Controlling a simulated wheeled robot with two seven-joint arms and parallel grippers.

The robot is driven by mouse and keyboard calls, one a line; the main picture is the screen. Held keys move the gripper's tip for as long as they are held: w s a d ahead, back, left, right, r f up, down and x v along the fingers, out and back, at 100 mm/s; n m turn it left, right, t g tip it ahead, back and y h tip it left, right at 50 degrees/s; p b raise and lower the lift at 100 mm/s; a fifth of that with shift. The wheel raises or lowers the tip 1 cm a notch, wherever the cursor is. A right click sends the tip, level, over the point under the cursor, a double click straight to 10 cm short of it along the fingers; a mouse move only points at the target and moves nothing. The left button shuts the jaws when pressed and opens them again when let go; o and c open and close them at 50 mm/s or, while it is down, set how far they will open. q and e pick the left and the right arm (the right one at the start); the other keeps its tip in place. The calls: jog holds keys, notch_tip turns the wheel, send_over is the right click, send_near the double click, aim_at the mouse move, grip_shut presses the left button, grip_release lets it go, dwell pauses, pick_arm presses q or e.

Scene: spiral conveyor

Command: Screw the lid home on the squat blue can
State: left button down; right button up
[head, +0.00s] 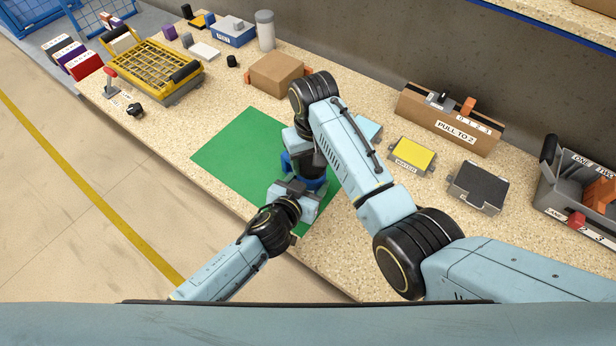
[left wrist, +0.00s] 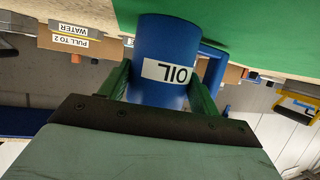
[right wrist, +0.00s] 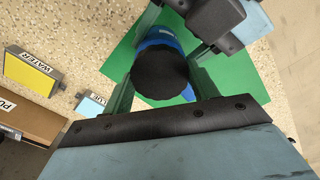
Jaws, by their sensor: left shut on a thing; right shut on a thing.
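The squat blue can (left wrist: 165,50) with a white OIL label stands on the green mat (head: 235,140). In the left wrist view it is between the fingers of my left gripper (left wrist: 165,90), which is shut on its body. My right gripper (right wrist: 160,85) is above the can, its fingers on either side of the round black lid (right wrist: 160,74) and shut on it. The lid covers the can's top in the right wrist view, with some blue (right wrist: 172,38) showing behind it. In the head view my arms hide most of the can (head: 312,183). The thread is hidden.
A yellow WATER box (head: 411,155), a dark-topped box (head: 478,186) and the PULL TO 2 box (head: 450,120) are to the right. A cardboard box (head: 276,74) is behind the mat. A yellow basket (head: 155,68) is at the left. The mat's left part is clear.

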jog(key=m, duration=0.2)
jog(key=shift+m, duration=0.4)
jog(key=o, duration=1.1)
jog(key=shift+r, duration=2.3)
jog(key=shift+c, duration=0.5)
